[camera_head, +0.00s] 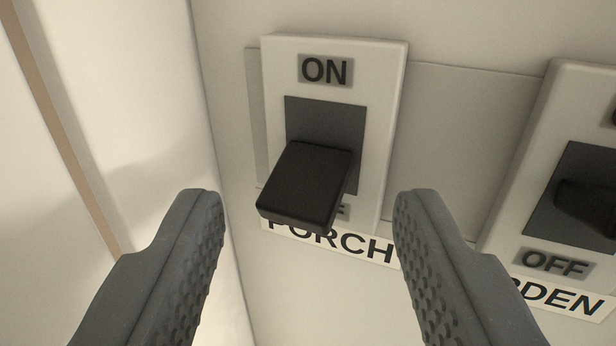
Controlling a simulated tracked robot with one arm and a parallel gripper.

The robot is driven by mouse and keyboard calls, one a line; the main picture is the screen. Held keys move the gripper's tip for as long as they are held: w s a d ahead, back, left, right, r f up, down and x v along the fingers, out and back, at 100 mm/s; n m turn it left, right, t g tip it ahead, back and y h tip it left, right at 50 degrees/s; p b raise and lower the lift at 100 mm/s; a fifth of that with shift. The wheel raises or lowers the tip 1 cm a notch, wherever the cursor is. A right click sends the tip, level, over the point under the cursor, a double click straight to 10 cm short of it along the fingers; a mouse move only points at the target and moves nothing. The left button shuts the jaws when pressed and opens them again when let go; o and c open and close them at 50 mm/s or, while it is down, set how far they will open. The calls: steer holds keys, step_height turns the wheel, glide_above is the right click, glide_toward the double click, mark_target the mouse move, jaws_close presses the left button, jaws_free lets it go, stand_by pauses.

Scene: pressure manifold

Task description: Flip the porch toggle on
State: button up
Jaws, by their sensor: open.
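The porch toggle (307,185) is a dark lever on a white switch plate (384,75). The lever tilts downward, away from the ON mark (325,70) at the top. It covers most of the lower OFF mark and part of the PORCH label (345,245). My gripper (308,200) is open, with one textured finger to the left of the lever and one to the right. Neither finger appears to touch the lever. How far the fingertips are from the plate is hard to tell.
A second switch, with a label ending in "RDEN" (565,298), stands at the right and is cut off by the frame. Its lever (588,200) sticks out there. A pale wall or side panel (150,100) runs close along the left.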

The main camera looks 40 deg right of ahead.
steer(key=shift+w+d, duration=0.25)
steer(key=c, duration=1)
steer(key=shift+o, duration=0.2)
steer(key=shift+w+a+r+m+g+y+p, duration=0.1)
steer(key=shift+r+m+g+y+p, duration=0.3)
steer(key=shift+p, duration=0.75)
steer(key=shift+r+g+y+p, duration=0.2)
steer(key=shift+g+y+p, duration=0.4)
steer(key=shift+p, duration=0.2)
